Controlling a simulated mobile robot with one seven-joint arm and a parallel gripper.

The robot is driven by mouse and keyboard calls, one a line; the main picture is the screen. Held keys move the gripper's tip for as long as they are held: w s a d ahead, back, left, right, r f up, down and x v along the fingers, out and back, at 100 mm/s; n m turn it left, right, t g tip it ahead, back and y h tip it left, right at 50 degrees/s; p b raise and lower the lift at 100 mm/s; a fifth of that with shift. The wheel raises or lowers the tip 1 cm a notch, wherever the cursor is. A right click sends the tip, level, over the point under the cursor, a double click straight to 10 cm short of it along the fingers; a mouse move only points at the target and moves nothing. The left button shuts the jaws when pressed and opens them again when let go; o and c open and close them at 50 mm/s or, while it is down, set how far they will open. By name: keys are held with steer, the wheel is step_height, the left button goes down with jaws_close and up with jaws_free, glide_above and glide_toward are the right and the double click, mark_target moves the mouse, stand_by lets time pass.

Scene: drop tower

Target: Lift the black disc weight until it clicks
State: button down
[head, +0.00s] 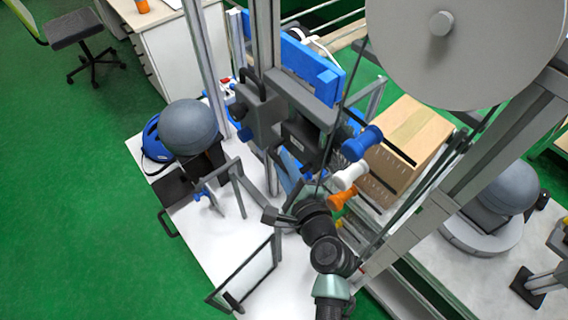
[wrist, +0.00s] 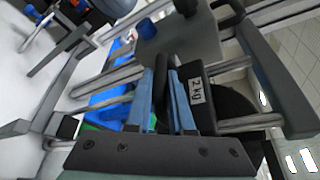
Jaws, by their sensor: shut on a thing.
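The black disc weight (wrist: 230,105) carries a white "2 kg" label and sits right of my fingers in the wrist view. In the head view a black, labelled part of it (head: 310,142) shows on the tower's rails, below a grey carriage plate. My gripper (wrist: 166,75) has its two blue fingers closed on a dark bar or handle in front of the weight. In the head view my arm reaches up from the bottom, and my fingertips are largely hidden. I cannot tell how far the weight is off its rest.
A large grey disc (head: 440,45) overhangs the upper right. Blue, white (head: 350,174) and orange knobs stick out right of the rails. A grey dome (head: 188,127) and a blue helmet (head: 155,140) lie left. A metal frame (head: 248,272) stands on the white base near my arm.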

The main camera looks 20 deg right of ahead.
steer(key=shift+w+d+r, duration=0.15)
steer(key=shift+w+r, duration=0.05)
steer(key=shift+r, duration=0.6)
steer(key=c, duration=0.8)
jaws_free()
steer(key=shift+s+f, duration=0.1)
steer(key=shift+f, duration=0.05)
steer(key=shift+s+f, duration=0.1)
steer(key=shift+f, duration=0.05)
steer(key=shift+s, duration=0.1)
steer(key=b+v, duration=0.3)
steer(key=v, duration=0.9)
steer(key=shift+s, duration=0.35)
